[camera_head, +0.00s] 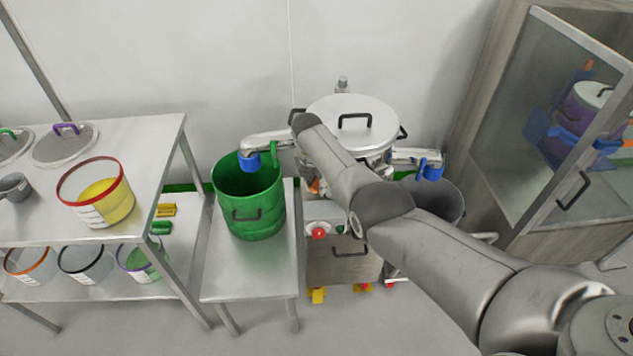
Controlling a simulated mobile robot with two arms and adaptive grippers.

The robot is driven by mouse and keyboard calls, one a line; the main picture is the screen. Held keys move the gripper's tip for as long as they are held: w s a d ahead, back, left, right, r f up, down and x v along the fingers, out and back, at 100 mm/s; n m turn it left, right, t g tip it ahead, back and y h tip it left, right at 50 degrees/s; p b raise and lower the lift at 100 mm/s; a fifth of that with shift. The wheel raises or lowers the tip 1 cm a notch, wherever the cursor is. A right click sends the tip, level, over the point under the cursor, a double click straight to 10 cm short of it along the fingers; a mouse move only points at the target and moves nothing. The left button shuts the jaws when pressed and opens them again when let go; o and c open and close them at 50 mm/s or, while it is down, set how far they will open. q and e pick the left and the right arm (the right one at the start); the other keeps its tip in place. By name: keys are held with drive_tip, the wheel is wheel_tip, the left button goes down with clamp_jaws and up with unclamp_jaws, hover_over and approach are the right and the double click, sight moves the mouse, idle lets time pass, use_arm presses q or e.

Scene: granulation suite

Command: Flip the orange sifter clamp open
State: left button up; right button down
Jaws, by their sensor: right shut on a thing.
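The sifter (352,121) is a round machine with a white lid and a black handle, standing behind the middle of the scene. A small patch of the orange sifter clamp (313,186) shows low on its left side, beside my forearm. My right arm reaches in from the lower right across the sifter's front. My right gripper (307,178) is at the clamp, mostly hidden behind my own arm, and is shut on the clamp. How far the clamp is turned cannot be seen. My left gripper is not in view.
A green drum (250,205) stands on a low steel table (245,275) left of the sifter, under a blue-ended spout (250,161). A grey drum (438,200) is partly hidden at right. A shelf table (150,150) with buckets is at left; a glass-door cabinet (520,150) is at right.

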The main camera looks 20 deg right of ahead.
sight(316, 185)
drive_tip(key=shift+w+d+r+t, duration=0.15)
drive_tip(key=shift+w+d+r, duration=0.15)
drive_tip(key=shift+r, duration=0.1)
drive_tip(key=shift+w+d+r+t, duration=0.15)
drive_tip(key=shift+w+r, duration=0.15)
drive_tip(key=shift+r, duration=0.1)
drive_tip(key=c, duration=1.5)
unclamp_jaws()
drive_tip(key=shift+o, duration=1.2)
drive_tip(key=shift+d+f, duration=0.1)
drive_tip(key=shift+d, duration=0.1)
drive_tip(key=shift+o, duration=0.5)
drive_tip(key=shift+s+f, duration=0.1)
drive_tip(key=shift+f, duration=0.1)
drive_tip(key=shift+a, duration=0.15)
drive_tip(key=shift+s+a+r, duration=0.1)
drive_tip(key=shift+a+r, duration=0.05)
drive_tip(key=shift+r, duration=0.05)
drive_tip(key=v, duration=1.1)
drive_tip(key=shift+r, duration=0.25)
drive_tip(key=shift+c, duration=0.2)
